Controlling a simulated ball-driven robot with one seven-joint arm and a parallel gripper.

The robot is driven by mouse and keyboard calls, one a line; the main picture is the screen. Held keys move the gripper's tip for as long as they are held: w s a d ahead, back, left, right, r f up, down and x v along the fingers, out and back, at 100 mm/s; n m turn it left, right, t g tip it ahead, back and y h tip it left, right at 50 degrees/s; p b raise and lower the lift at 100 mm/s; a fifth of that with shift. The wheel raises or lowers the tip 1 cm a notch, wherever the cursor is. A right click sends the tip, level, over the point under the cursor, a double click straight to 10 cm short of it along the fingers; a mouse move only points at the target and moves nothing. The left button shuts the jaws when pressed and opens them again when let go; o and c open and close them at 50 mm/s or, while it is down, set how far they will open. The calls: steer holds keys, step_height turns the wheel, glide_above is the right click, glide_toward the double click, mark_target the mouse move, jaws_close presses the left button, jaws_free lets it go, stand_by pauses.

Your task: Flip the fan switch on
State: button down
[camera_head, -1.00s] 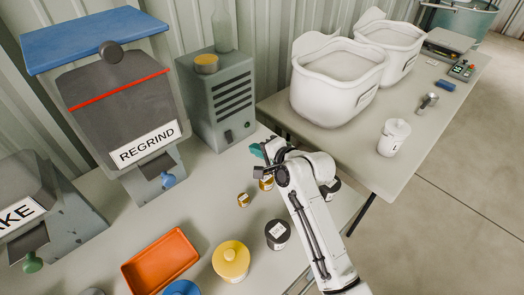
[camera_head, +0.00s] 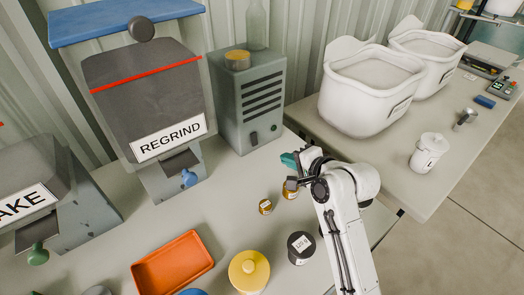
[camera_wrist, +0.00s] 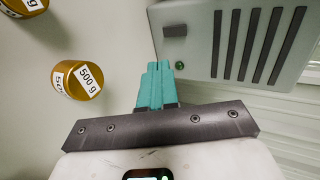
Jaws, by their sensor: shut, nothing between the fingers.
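The fan unit is a grey box (camera_head: 232,98) with dark slots on its front, standing at the back of the table. A small dark switch (camera_head: 253,138) sits low on its front, with a green dot (camera_head: 273,128) to its right. In the wrist view, the switch (camera_wrist: 175,30) is a dark block on the grey face, the green dot (camera_wrist: 180,65) nearer my fingers. My gripper (camera_head: 287,159) has teal fingers, shut and empty, in front of the box's lower right. Its fingertips (camera_wrist: 157,68) show just left of the green dot; contact cannot be told.
Small amber-capped weights (camera_head: 265,207) stand beside my gripper; one marked 500 g (camera_wrist: 77,80) shows left of the fingers. A dark jar (camera_head: 301,248), yellow-lidded pot (camera_head: 249,271) and orange tray (camera_head: 172,262) lie nearer. The REGRIND hopper (camera_head: 150,100) stands left of the box.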

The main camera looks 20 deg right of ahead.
mark_target(255, 144)
steer(key=shift+s, duration=0.1)
stand_by(0.3)
steer(key=x, duration=0.9)
steer(key=r+x, duration=0.1)
steer(key=x, duration=0.4)
steer(key=shift+w+a+p, duration=0.1)
steer(key=shift+w+p, duration=0.1)
steer(key=shift+p, duration=0.2)
steer(key=shift+f, duration=0.15)
steer(key=shift+w+a+f+t+b, duration=0.1)
steer(key=shift+w+f+t+b, duration=0.2)
steer(key=shift+b, duration=0.8)
steer(key=shift+s+r+p, duration=0.1)
steer(key=shift+r+p, duration=0.25)
steer(key=shift+p, duration=0.05)
steer(key=shift+r, duration=0.1)
